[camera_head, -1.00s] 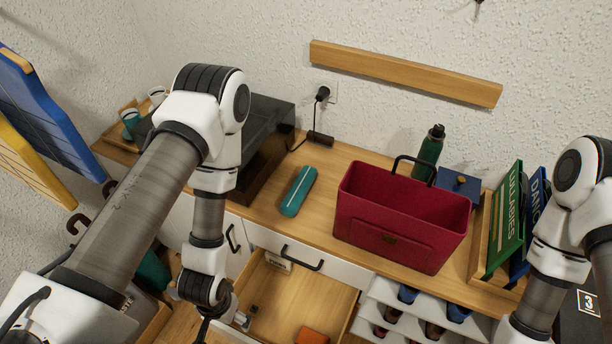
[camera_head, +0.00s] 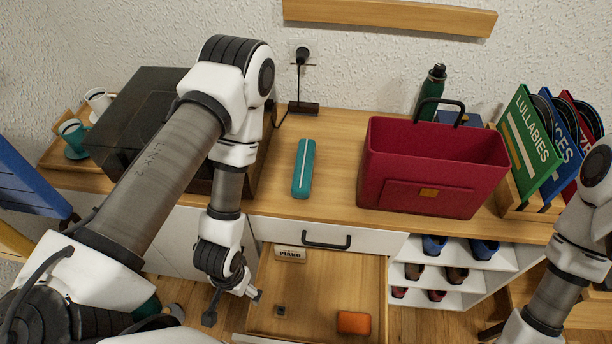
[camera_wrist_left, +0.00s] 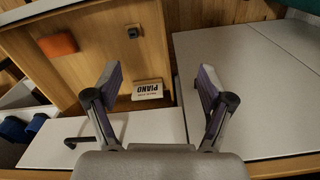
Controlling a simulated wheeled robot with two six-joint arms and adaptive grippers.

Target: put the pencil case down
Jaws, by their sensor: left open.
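The teal pencil case (camera_head: 303,168), long with a pale line along its top, lies flat on the wooden counter between the black box and the red bag. Nothing is touching it. My left gripper (camera_head: 232,306) is low in front of the counter, beside the open drawer's left side and away from the case. Its two fingers are spread and empty in the left wrist view (camera_wrist_left: 160,82). My right arm enters at the lower right of the head view, but its gripper is outside the picture.
The open drawer (camera_head: 300,318) holds an orange item (camera_head: 354,322), a small dark item and a PIANO label (camera_head: 290,254). A red bag (camera_head: 430,198), green bottle (camera_head: 430,92) and record rack (camera_head: 516,208) stand to the right. A dark box (camera_head: 140,112) stands left.

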